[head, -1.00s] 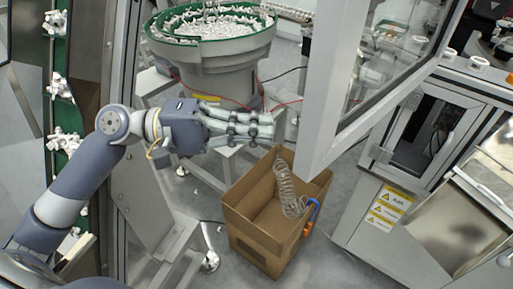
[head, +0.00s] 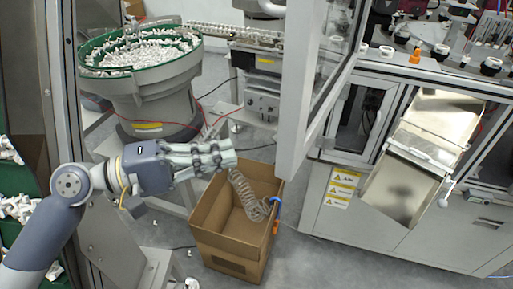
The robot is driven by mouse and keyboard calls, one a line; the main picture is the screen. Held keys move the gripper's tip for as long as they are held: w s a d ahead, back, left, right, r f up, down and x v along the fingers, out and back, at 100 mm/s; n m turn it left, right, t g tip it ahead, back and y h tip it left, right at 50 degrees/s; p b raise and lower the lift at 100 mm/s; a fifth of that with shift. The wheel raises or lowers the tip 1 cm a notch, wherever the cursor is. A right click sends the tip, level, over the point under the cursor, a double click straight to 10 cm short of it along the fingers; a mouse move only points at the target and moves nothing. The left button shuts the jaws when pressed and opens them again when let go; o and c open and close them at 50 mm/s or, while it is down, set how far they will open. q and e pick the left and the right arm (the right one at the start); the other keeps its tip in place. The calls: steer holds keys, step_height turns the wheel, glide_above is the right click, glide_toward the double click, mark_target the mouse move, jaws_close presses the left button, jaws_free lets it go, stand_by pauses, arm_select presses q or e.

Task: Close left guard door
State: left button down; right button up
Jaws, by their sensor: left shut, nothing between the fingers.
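The left guard door (head: 298,90) is a grey-framed glazed panel in the head view. It stands ajar, swung out from the machine, its lower corner hanging above the floor near the cardboard box. My left gripper (head: 232,157) is shut and empty, its fingers pointing right. In the picture it lies just left of the door frame's lower part, with a gap between them; I cannot tell the depth of that gap. The door's hinge side and upper part are cut off or hidden. My right gripper is not in view.
An open cardboard box (head: 222,255) with a clear coiled hose (head: 246,196) stands on the floor below my gripper. A bowl feeder (head: 150,90) full of white parts stands behind it. The machine cabinet (head: 395,225) with yellow labels is at right.

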arm_select(q)
steer(key=s+d+p, duration=0.1)
steer(key=d+p, duration=0.2)
steer(key=d, duration=0.3)
steer(key=shift+d, duration=0.35)
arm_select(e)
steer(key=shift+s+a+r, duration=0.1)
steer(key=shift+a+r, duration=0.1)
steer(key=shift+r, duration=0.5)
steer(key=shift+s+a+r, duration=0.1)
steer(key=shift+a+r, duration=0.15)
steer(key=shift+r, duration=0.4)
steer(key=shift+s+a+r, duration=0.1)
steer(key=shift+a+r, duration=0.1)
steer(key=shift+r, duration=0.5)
